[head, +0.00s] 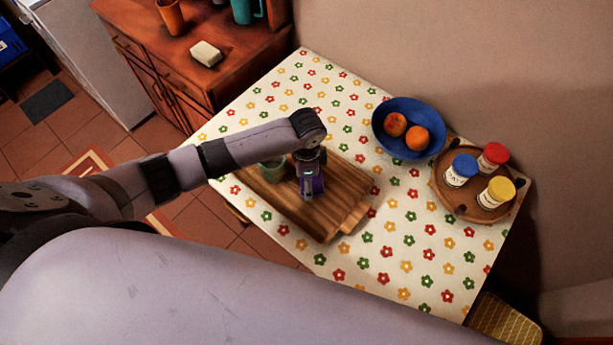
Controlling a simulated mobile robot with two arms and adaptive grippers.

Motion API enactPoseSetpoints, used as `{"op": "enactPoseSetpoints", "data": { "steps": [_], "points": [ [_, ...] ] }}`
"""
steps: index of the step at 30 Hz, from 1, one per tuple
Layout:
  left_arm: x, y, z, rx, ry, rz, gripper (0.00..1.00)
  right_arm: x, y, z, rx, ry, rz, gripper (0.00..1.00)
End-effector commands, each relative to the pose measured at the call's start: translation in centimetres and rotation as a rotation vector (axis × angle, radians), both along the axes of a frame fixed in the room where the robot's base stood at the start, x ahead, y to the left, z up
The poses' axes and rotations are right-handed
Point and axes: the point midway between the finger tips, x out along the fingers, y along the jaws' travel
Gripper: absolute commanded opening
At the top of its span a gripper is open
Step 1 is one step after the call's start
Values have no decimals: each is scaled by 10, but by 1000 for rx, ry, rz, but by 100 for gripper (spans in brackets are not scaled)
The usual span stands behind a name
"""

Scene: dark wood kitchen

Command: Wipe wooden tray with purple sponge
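The wooden tray (335,218) lies on the flowered tablecloth near the table's left side. My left gripper (311,190) points down over the middle of the tray. It appears shut on the purple sponge (318,185), of which only a small part shows beside the fingers. The sponge is at or just above the tray's surface; contact is hard to tell. A green cup (272,168) stands at the tray's far left part, partly hidden by my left arm. My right gripper is not in view.
A blue bowl (380,122) with two orange fruits stands right of the tray. A round wooden board (470,210) holds three jars with blue, red and yellow lids. The table's front right is clear. A cabinet (190,75) stands behind at left.

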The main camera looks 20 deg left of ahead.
Motion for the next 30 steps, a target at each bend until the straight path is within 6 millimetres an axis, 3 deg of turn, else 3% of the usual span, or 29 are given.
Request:
{"op": "enactPoseSetpoints", "data": {
  "steps": [30],
  "points": [
    [0, 0, -19, -1, 0, 0, 51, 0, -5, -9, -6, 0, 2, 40]
  ]
}}
